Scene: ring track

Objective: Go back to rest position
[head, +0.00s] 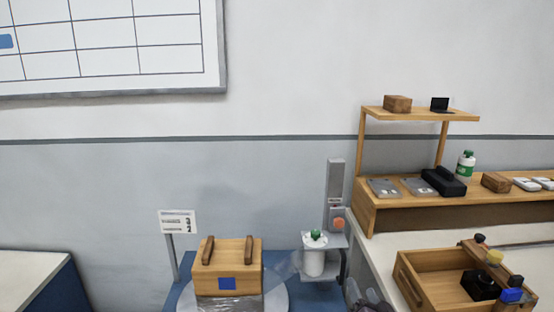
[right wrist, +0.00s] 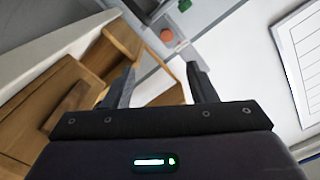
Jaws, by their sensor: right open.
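My right gripper (head: 366,296) shows only in part at the bottom edge of the head view, beside the left side of the right-hand table. In the right wrist view its two fingers (right wrist: 162,82) are apart with nothing between them. My left gripper is in neither view. A wooden box (head: 228,258) with two dark bars on top and a blue square on its front sits on a round grey plate (head: 276,298), with clear film around its lower part.
A white cylinder with a green top (head: 314,255) stands on a grey device right of the box. A wooden tray (head: 405,277) with small items lies on the right table, below a wooden shelf (head: 420,114). A sign (head: 178,222) stands left. Another table (head: 30,275) is far left.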

